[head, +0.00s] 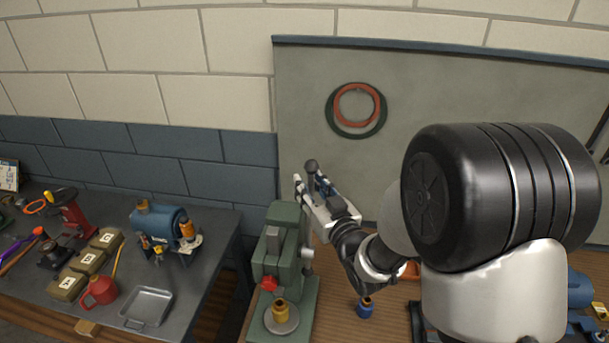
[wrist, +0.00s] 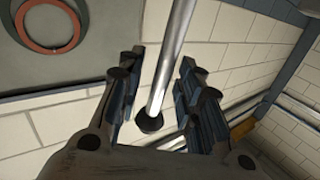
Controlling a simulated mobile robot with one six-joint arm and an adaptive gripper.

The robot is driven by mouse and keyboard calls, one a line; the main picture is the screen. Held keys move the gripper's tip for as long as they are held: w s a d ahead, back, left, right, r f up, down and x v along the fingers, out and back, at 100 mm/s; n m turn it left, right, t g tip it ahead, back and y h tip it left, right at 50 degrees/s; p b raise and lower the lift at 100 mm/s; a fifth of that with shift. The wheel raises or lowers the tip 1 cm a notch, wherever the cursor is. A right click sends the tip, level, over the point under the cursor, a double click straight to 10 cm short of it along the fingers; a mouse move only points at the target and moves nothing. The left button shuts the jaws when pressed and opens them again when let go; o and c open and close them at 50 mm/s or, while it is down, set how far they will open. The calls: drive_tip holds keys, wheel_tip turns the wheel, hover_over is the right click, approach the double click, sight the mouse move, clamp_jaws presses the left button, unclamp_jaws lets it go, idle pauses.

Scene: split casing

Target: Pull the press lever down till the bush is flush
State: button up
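The green press (head: 272,255) stands at the left end of the wooden bench. Its lever points up and ends in a dark ball knob (head: 311,166); my arm hides part of the rod. A brass-coloured bush (head: 281,311) stands on the press's round plate, below the ram; how far it is seated cannot be told. My gripper (head: 312,196) is open at the lever's upper end, just below the knob in the picture. In the wrist view the lever rod (wrist: 173,55) and its black knob (wrist: 150,122) show between the spread fingers (wrist: 158,90), with gaps on both sides.
A red part (head: 268,284) is at the press front. A blue part with a brass top (head: 365,308) stands on the bench right of the press. A grey table (head: 195,295) at left holds a blue machine (head: 160,225), boxes and a tray. A wall panel stands behind.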

drive_tip(key=shift+c, duration=0.2)
clamp_jaws()
idle(0.3)
idle(0.7)
